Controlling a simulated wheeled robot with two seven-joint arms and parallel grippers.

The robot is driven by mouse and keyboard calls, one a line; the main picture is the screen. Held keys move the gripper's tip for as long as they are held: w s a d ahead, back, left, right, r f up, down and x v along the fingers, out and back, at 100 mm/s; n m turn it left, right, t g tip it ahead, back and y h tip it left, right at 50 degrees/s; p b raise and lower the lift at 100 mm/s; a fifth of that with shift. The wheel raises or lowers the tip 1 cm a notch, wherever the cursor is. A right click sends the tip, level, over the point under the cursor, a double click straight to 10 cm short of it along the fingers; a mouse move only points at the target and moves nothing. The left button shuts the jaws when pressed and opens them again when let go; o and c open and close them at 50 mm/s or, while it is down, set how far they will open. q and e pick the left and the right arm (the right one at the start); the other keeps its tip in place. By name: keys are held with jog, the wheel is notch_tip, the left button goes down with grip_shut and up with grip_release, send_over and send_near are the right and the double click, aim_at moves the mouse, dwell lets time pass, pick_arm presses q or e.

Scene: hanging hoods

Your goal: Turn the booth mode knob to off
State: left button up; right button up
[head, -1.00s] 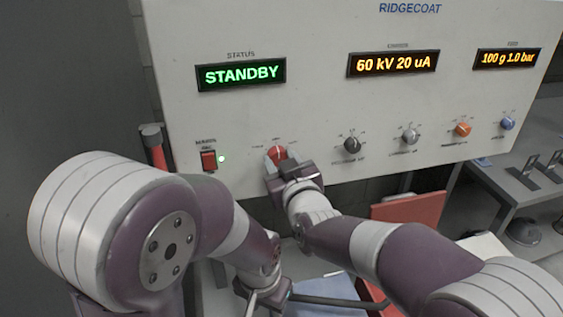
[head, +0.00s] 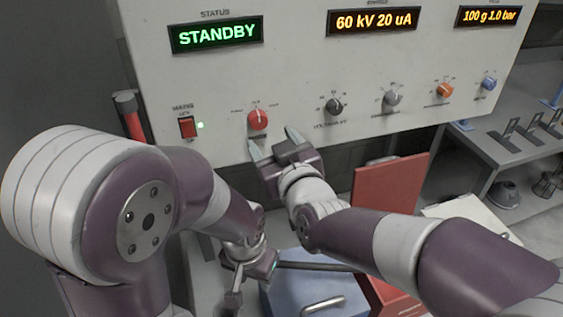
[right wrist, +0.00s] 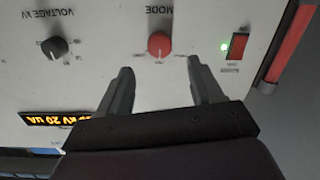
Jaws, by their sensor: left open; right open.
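The red mode knob (head: 258,119) is on the white panel below the green STANDBY display (head: 216,34). It also shows in the right wrist view (right wrist: 160,45), upside down, with MODE printed beside it. Its exact pointer angle is too small to tell. My right gripper (head: 273,140) is open and empty, just below and right of the knob in the head view. In the right wrist view its spread fingers (right wrist: 160,68) flank the knob's line but stay apart from it. My left gripper (head: 252,284) is low, open, and away from the panel.
A red mains switch (head: 187,127) with a lit green lamp is left of the knob. A red box (head: 388,200) stands below.

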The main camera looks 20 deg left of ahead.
jog(key=v, duration=0.6)
jog(key=shift+b, duration=0.35)
jog(key=shift+w+f, duration=0.1)
jog(key=w+d+f+m+g+h, duration=0.35)
jog(key=d+f+h, duration=0.35)
jog(key=d+f, duration=0.9)
jog(key=s+d+f+m+g+h, duration=0.2)
jog(key=s+d+f+m+g, duration=0.1)
jog(key=s+d, duration=0.3)
jog(key=s+d+f+m+g+h, duration=0.2)
jog(key=s+d+f+g, duration=0.3)
jog(key=d, duration=0.6)
jog(key=shift+s+f+m, duration=0.25)
jog(key=shift+s+m, duration=0.5)
jog(key=shift+s, duration=0.05)
jog(key=shift+d, duration=0.1)
